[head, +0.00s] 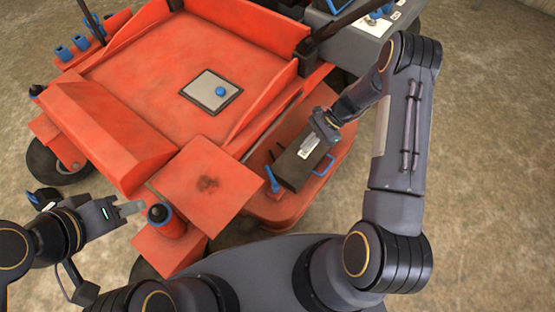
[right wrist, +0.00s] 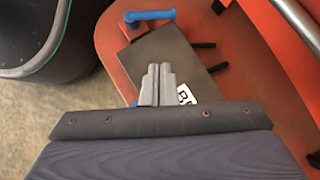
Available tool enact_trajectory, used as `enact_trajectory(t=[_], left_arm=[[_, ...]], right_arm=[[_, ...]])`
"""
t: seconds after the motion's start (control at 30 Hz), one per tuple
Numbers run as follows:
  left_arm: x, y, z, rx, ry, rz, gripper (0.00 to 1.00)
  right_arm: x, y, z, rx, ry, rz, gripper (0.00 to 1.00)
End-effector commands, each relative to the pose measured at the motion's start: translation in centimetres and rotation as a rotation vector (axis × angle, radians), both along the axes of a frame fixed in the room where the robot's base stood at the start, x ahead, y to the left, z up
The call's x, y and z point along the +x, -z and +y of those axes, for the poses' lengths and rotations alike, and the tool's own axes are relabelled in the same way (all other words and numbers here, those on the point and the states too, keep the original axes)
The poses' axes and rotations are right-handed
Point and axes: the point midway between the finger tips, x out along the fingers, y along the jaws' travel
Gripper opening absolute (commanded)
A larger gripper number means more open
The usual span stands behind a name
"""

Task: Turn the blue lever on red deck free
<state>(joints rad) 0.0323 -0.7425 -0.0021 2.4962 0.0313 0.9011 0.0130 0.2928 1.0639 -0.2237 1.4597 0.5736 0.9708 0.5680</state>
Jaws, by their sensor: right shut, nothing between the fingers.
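The blue lever (head: 271,178) stands on the red deck (head: 287,214), at the near left end of a dark box with a white label (head: 287,171). In the right wrist view the lever (right wrist: 152,15) is at the top, its bar reaching right from its pivot. My right gripper (right wrist: 158,70) is shut and empty above the dark box, apart from the lever. In the head view its fingertips are hidden.
The red machine body (head: 150,95), with a plate bearing a blue knob (head: 220,91), fills the left. Bare ground lies to the right.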

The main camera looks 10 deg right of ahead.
Motion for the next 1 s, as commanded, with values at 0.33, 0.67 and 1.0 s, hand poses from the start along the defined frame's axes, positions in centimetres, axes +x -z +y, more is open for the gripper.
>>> enact_trajectory(t=[0.33,0.67,1.0], left_arm=[[0.0,1.9,0.0,0.000,0.000,0.000,0.36],[0.0,3.9,0.0,0.000,0.000,0.000,0.36],[0.0,4.5,0.0,0.000,0.000,0.000,0.36]], right_arm=[[-0.5,4.0,2.9,0.013,0.032,0.022,0.00],[-1.2,8.0,7.7,0.012,0.029,0.018,0.00],[-1.5,8.2,10.1,0.011,0.032,0.017,0.00]])
